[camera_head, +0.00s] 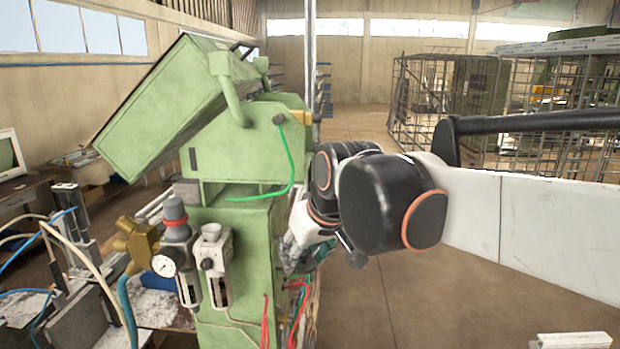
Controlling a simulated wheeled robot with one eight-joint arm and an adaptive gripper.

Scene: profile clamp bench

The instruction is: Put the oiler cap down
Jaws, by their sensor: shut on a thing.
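The oiler (214,263) is the pale grey unit on the front of the green machine, right of the regulator with the round gauge. Its top shows a pale funnel-like opening with no cap on it. My gripper (297,262) shows only partly, low beside the machine's right side, beneath my arm's black and white wrist. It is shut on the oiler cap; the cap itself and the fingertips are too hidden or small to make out. The gripper is to the right of the oiler and apart from it.
The green machine (238,160) fills the middle left, with a green hose and red hoses on its right side. A regulator (175,225) with a gauge (164,263) stands left of the oiler. A cluttered bench lies at left. Open floor (440,305) is at right, before a wire cage (425,110).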

